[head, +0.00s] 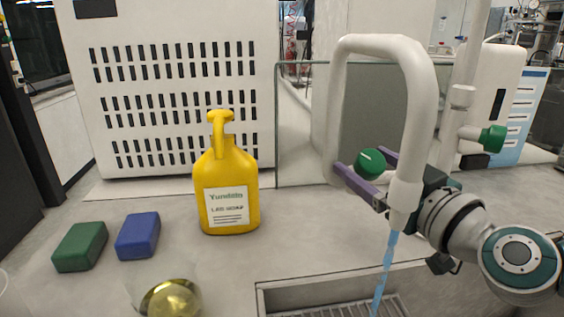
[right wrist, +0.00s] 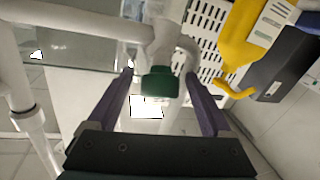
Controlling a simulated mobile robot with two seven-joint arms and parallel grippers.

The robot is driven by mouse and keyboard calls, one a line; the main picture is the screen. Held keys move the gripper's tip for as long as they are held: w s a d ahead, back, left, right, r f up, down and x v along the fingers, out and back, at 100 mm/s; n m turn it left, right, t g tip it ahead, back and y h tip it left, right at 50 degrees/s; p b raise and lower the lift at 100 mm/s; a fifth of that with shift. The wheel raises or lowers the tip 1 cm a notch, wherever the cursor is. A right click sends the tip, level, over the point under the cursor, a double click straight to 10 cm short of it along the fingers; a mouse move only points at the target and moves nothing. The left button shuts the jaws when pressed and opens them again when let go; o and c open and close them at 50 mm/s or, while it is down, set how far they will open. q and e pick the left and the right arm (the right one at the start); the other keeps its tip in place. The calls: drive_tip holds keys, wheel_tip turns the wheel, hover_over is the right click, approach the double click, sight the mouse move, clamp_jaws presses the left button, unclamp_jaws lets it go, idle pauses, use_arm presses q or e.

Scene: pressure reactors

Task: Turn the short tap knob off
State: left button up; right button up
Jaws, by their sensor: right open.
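The short tap knob (head: 371,163) is a green round knob with a white mark, low on the white tap (head: 425,95). A blue stream of water (head: 384,270) runs from the spout. My right gripper (head: 362,166) is open, with its purple fingers on both sides of the knob. In the right wrist view the green knob (right wrist: 157,82) shows between the two fingertips (right wrist: 160,75), with gaps on both sides. Whether either finger touches it cannot be told. My left gripper is not in view.
A second green knob (head: 493,138) sits on a white pipe at the right. A yellow soap bottle (head: 228,187), a green sponge (head: 80,247) and a blue sponge (head: 138,235) stand on the counter at the left. A sink (head: 275,296) lies below the spout.

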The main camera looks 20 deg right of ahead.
clamp_jaws()
idle(0.7)
